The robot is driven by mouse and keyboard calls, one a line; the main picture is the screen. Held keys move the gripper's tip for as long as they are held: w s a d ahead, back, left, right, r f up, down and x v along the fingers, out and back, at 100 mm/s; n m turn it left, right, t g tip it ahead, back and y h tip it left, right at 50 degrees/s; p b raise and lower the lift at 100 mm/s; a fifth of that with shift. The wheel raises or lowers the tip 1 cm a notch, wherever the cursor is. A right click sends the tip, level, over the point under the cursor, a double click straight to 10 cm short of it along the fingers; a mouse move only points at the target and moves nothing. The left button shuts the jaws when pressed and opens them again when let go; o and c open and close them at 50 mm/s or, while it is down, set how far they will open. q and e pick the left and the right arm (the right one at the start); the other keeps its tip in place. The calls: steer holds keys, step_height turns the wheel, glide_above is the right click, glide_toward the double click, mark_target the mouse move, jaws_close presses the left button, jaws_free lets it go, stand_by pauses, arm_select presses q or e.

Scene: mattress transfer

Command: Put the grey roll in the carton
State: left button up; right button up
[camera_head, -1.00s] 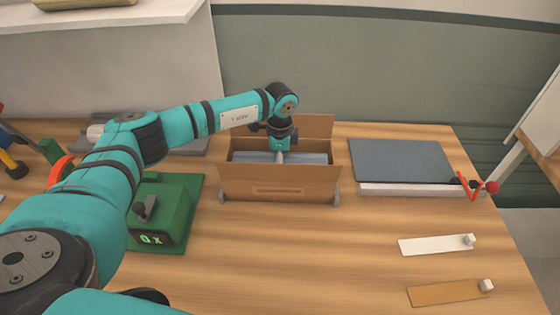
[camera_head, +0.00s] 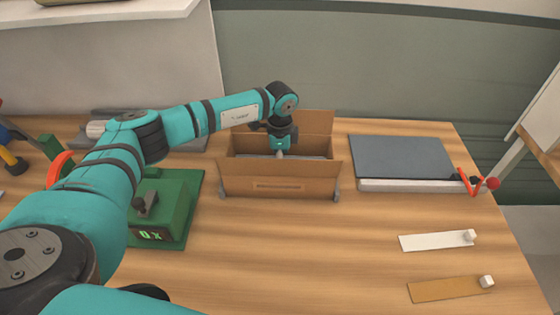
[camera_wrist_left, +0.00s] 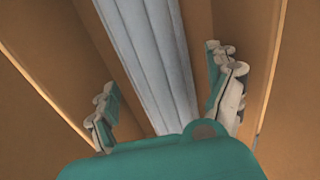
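The brown carton (camera_head: 250,178) stands open on the table in the middle of the head view, its back flap upright. The grey roll (camera_wrist_left: 150,50) lies lengthwise inside the carton, and only a thin strip of it shows over the front wall in the head view. My left gripper (camera_head: 280,154) points down into the carton above the roll. In the left wrist view the fingers of my left gripper (camera_wrist_left: 167,98) are spread on either side of the roll, with a clear gap on the right. The fingertips are partly hidden by the carton in the head view. My right gripper is not in view.
A green device with a display (camera_head: 160,215) stands left of the carton. A dark grey pad on a white base (camera_head: 405,160) lies to the right, with a red tool (camera_head: 478,183) at its corner. White (camera_head: 432,241) and tan (camera_head: 445,290) strips lie at the front right. The front middle is clear.

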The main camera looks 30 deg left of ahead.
arm_select(q)
steer(key=shift+r, duration=0.4)
step_height(320, 180, up, 12)
steer(key=b, duration=0.2)
steer(key=shift+r, duration=0.25)
stand_by(0.9)
